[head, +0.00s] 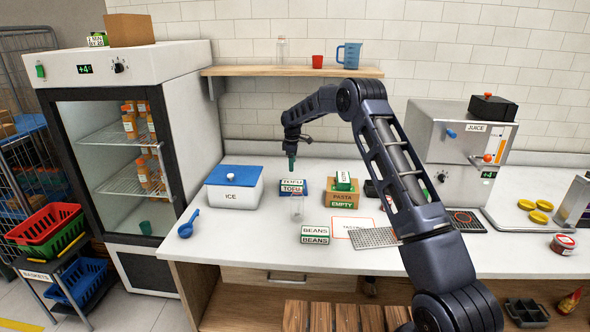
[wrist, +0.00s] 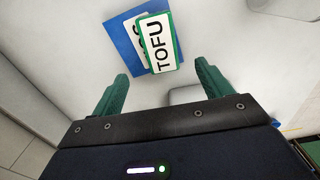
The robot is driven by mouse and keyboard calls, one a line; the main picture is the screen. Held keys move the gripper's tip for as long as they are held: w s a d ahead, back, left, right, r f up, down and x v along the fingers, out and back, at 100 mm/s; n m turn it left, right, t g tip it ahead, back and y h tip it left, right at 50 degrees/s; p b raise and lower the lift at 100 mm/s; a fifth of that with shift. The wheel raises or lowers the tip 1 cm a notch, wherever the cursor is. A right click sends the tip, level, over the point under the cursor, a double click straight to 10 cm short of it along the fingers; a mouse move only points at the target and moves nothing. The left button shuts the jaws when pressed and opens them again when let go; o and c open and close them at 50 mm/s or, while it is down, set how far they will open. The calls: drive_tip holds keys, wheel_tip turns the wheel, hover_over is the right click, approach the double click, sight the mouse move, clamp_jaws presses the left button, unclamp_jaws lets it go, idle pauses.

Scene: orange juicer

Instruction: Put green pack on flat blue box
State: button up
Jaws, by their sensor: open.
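The green pack (wrist: 161,45), labelled TOFU, lies flat on the flat blue box (wrist: 122,42) in the wrist view. It covers part of the box's white label and sits off to one side of the blue top. In the head view the blue box (head: 282,188) is on the counter, right of the ice box, with the TOFU lettering on it. My gripper (head: 291,160) is just above them, fingers pointing down. In the wrist view its two green fingers (wrist: 160,80) are wide apart with nothing between them; the pack is clear of both.
A white ICE box (head: 234,196) and blue scoop (head: 188,223) stand left. A clear glass (head: 297,208) is close in front of the blue box. A PASTA box (head: 341,198) with a small green pack (head: 343,181) stands right. A BEANS pack (head: 315,235) is nearer the front edge.

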drive_tip(key=s+d+r+m+t, duration=0.1)
drive_tip(key=s+d+r+m, duration=0.1)
drive_tip(key=s+d+r, duration=0.35)
drive_tip(key=s+d+r+m, duration=0.25)
drive_tip(key=d+r, duration=0.35)
drive_tip(key=r, duration=0.3)
drive_tip(key=s+d+r+m+t, duration=0.1)
drive_tip(key=s+d+r, duration=0.3)
drive_tip(key=d+r, duration=0.3)
drive_tip(key=s+d+r+m, duration=0.2)
drive_tip(key=s+d+r, duration=0.25)
drive_tip(key=s, duration=0.35)
drive_tip(key=s+d+r+m, duration=0.35)
drive_tip(key=s+d, duration=0.25)
drive_tip(key=s, duration=0.2)
drive_tip(key=s+d+f+m+t, duration=0.1)
drive_tip(key=s+d+m, duration=0.1)
drive_tip(key=s, duration=0.7)
drive_tip(key=s+d+f+m, duration=0.2)
drive_tip(key=s+d, duration=0.3)
drive_tip(key=s, duration=0.5)
drive_tip(key=s+d+f+m+t, duration=0.1)
drive_tip(key=s+d+m, duration=0.2)
drive_tip(key=s, duration=0.7)
drive_tip(key=shift+d+f+t, duration=0.3)
drive_tip(key=shift+d, duration=0.25)
